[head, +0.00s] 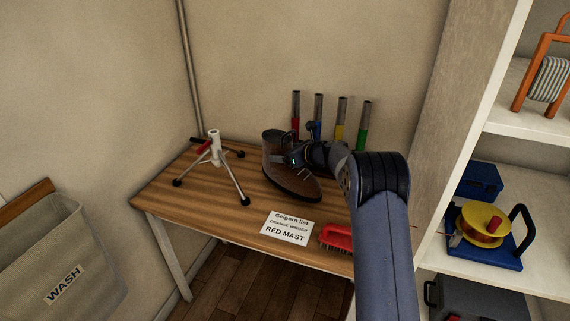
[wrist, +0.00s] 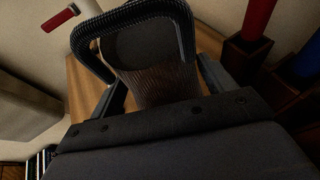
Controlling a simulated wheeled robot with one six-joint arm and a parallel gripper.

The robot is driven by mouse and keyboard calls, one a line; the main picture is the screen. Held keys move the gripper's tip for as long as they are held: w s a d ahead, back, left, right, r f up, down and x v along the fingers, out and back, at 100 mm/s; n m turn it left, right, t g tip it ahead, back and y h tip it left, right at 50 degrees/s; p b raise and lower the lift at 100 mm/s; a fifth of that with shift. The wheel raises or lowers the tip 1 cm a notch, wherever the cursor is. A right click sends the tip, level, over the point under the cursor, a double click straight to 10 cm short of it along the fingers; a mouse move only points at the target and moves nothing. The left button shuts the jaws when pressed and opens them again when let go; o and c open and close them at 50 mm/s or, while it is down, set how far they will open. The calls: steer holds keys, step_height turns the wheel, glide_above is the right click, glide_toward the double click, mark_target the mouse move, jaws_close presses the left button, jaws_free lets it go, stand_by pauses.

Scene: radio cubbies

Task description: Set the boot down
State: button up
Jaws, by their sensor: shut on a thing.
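The brown boot (head: 291,178) is at the middle of the wooden table, toe toward the front right, in the head view. I cannot tell whether its sole touches the table top. My gripper (head: 291,156) is shut on the boot near its upper part, coming from the right. In the wrist view the boot (wrist: 160,84) fills the space between the two fingers, its dark opening facing the camera. The wooden table (head: 165,198) has bare room left of the boot. My arm hides part of the table's right side.
A tripod stand (head: 215,150) with a red handle stands left of the boot. Red, blue, yellow and green masts (head: 318,115) stand behind it. A shelf unit (head: 455,110) rises at right.

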steer(key=shift+f, duration=1.7)
steer(key=shift+f, duration=0.15)
steer(key=o, duration=1.8)
